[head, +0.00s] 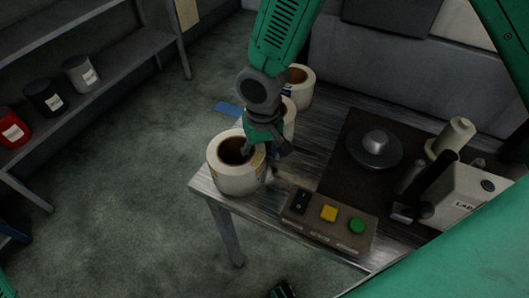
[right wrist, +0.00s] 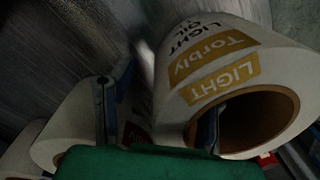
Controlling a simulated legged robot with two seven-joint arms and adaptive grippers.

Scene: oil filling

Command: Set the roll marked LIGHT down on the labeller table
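The roll marked LIGHT (head: 237,180) is white with a brown core and stands upright on the labeller table (head: 215,195), at its front left corner. In the right wrist view the roll (right wrist: 172,110) shows yellow LIGHT and Torbly labels. My right gripper (head: 265,150) points down at it, with one finger in the core and the other outside the wall. The fingers (right wrist: 158,118) look spread, with a gap between the outer finger and the wall. A small dark and green part at the bottom edge of the head view may be my left gripper; its fingers are not clear.
Two more rolls stand behind, one partly hidden by my gripper and one farther back (head: 301,92). A button panel (head: 328,218) and the labeller (head: 465,195) with a dark round plate (head: 374,150) are to the right. A shelf (head: 100,75) holds red, black and grey containers.

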